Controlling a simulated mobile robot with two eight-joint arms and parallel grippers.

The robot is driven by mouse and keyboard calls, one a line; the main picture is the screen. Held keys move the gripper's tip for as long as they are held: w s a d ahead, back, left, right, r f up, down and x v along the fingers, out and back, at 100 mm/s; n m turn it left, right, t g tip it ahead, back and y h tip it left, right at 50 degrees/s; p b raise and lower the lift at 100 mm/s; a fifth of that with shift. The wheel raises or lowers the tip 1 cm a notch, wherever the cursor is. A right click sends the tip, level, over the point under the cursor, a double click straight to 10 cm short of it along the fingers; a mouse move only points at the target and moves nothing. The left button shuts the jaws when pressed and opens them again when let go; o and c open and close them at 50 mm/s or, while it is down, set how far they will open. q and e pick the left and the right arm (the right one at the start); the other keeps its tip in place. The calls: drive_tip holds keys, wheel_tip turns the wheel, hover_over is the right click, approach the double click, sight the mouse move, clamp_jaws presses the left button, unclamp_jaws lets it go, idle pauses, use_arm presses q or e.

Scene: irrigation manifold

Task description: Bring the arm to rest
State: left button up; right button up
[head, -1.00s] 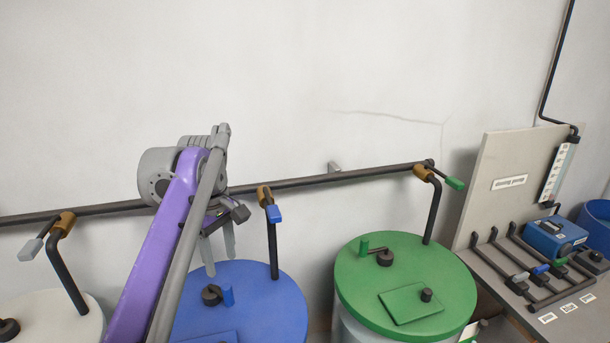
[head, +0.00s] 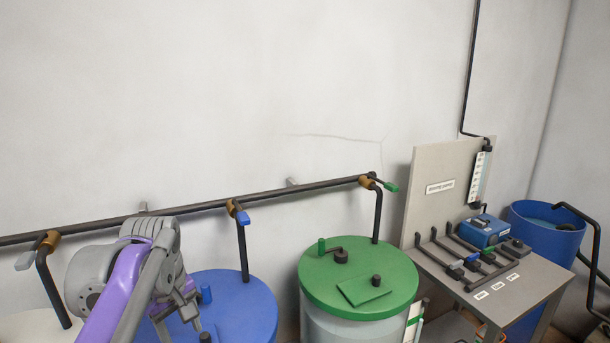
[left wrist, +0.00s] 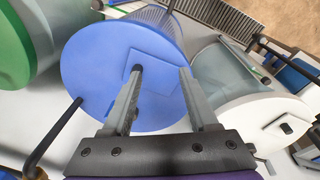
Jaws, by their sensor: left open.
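My left gripper (left wrist: 162,97) is open and empty in the left wrist view, with its two fingers spread in front of the blue lid. In the head view my purple and grey left arm comes in at the lower left, and its gripper (head: 178,320) hangs over the left part of the blue tank lid (head: 240,308). The blue lid (left wrist: 95,65) also fills the middle of the left wrist view. I cannot tell how far the fingertips are above it. My right gripper is not in view.
A black pipe (head: 290,194) runs along the wall, with a blue-handled valve (head: 240,213) near my arm. A green-lidded tank (head: 322,285) stands to the right. Further right are a grey bench (head: 540,278) with a blue pump (head: 483,231) and a blue barrel (head: 550,235).

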use_arm(q)
drive_tip(key=s+d+f+m+t, duration=0.2)
drive_tip(key=s+f+m, duration=0.3)
drive_tip(key=s+f, duration=0.2)
drive_tip(key=s+d+f+m+t, duration=0.2)
drive_tip(key=s+f+m, duration=0.3)
drive_tip(key=s+f, duration=0.3)
wheel_tip(320, 180, down, 4)
drive_tip(key=shift+s+d+f+t, duration=0.25)
drive_tip(key=shift+s+d+t, duration=0.05)
drive_tip(key=shift+d, duration=0.3)
